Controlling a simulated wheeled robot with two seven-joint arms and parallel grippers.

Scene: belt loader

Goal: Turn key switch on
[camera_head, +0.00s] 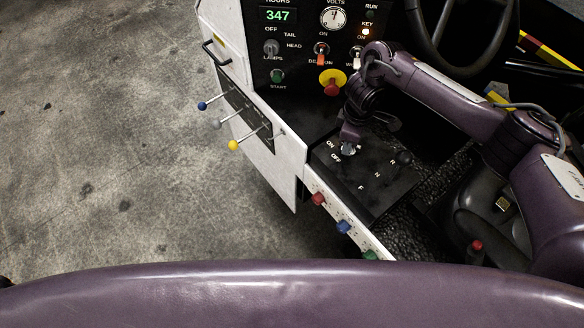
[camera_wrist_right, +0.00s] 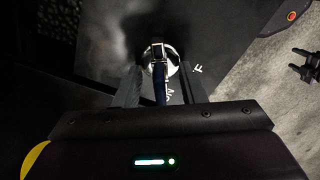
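The key switch (camera_wrist_right: 162,68) is a bright round metal lock with a dark key standing in it, on the black side console. In the head view its silver part (camera_head: 348,149) shows beside the ON and OFF labels, partly hidden by my gripper. My right gripper (camera_head: 349,139) points down over it. In the right wrist view the two fingers (camera_wrist_right: 160,88) stand on either side of the key, with a gap on each side. A small dark two-pronged shape at the right edge there looks like my left gripper (camera_wrist_right: 303,66), prongs apart, over the floor.
A red knob on a yellow plate (camera_head: 332,83) and a black-knobbed lever (camera_head: 404,158) are near my right gripper. Coloured levers and knobs line the white side panel (camera_head: 282,170). Open floor lies left.

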